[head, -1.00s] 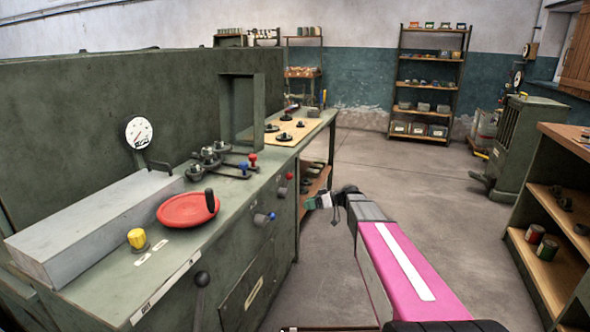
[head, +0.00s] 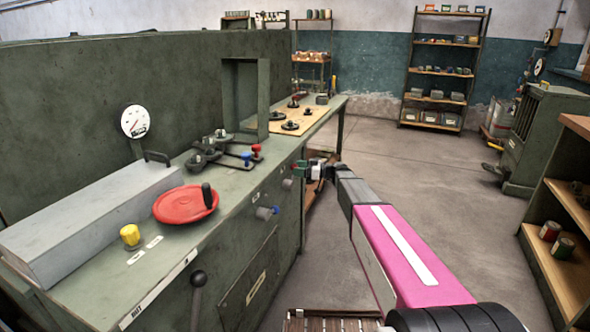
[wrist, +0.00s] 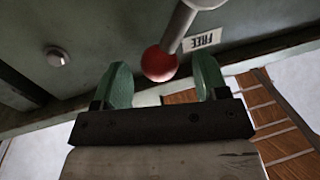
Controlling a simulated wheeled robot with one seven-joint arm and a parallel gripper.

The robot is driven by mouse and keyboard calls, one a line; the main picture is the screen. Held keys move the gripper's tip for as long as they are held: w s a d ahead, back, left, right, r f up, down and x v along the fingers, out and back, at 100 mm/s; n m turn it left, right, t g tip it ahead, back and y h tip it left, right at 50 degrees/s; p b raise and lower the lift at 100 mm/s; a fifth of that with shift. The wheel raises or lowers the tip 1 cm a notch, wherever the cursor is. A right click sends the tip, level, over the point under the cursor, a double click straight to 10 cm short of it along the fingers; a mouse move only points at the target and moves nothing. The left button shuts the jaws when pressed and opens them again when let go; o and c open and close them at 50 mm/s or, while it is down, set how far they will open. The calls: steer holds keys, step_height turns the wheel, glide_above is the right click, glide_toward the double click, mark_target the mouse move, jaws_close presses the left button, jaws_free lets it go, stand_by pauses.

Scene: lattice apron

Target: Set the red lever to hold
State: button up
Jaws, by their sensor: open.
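The red lever's round knob (wrist: 159,64) shows in the wrist view at the end of a pale metal rod. A white label reading FREE (wrist: 203,40), upside down in this view, lies beside the rod on the green cabinet front. My gripper (wrist: 164,80) is open, its two green fingers on either side of the knob in the picture; I cannot tell whether they touch it. In the head view my gripper (head: 303,170) is at the cabinet's front face, just under the worktop edge. There it largely hides the lever. No hold label is readable.
A wooden shelf unit (head: 560,262) stands right.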

steer(key=shift+w+a, duration=0.15)
steer(key=shift+a, duration=0.85)
